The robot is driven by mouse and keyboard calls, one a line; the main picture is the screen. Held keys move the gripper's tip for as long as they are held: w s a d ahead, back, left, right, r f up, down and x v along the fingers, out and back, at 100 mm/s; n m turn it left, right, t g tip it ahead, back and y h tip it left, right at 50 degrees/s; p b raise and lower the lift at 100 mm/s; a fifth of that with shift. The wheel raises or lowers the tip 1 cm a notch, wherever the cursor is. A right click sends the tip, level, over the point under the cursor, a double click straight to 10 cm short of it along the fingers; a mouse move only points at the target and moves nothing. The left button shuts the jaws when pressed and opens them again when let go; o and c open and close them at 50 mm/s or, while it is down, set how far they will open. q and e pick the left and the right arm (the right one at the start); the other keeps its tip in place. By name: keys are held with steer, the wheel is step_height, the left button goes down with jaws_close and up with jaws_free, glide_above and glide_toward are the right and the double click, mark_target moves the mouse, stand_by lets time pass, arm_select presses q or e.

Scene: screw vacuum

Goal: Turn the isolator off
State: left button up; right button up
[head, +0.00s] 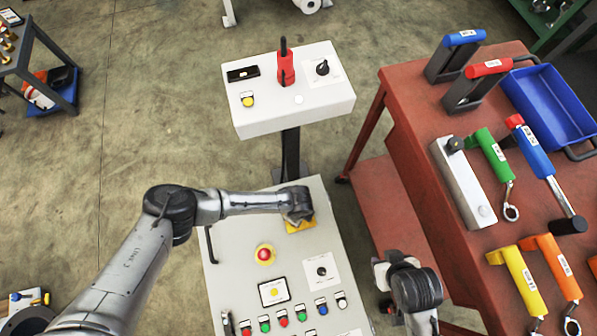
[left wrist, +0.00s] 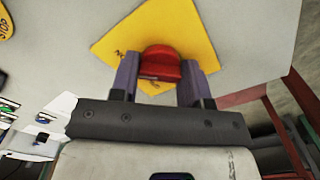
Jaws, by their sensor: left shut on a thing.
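The isolator is a red knob (left wrist: 160,64) on a yellow square plate (left wrist: 185,28), seen close up in the left wrist view. In the head view the yellow plate (head: 299,228) shows at the upper right of the pale control panel (head: 222,270), with the knob hidden under my wrist. My left gripper (left wrist: 161,74) is shut on the red knob, with one finger on each side of it. The knob's handle lies roughly across the picture between the fingers. My right gripper (head: 392,277) is low beside the panel's right edge; its fingers cannot be made out.
The panel also carries a red emergency stop (head: 264,254), a black rotary switch (head: 321,271) and several coloured buttons. A white control box (head: 325,105) stands behind it. A red table (head: 415,165) with tools and a blue bin (head: 550,100) stands at the right.

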arm_select(q)
steer(key=shift+s+r+n+p, duration=0.1)
steer(key=shift+r+n+p, duration=0.05)
steer(key=shift+n+p, duration=1.35)
steer(key=n+p, duration=0.3)
steer(key=n, duration=0.2)
steer(key=n+p, duration=0.2)
steer(key=n, duration=0.2)
steer(key=shift+n+p, duration=0.3)
steer(key=shift+n, duration=0.1)
steer(key=shift+n+p, duration=0.8)
steer(key=shift+n, duration=1.7)
steer(key=o, duration=0.9)
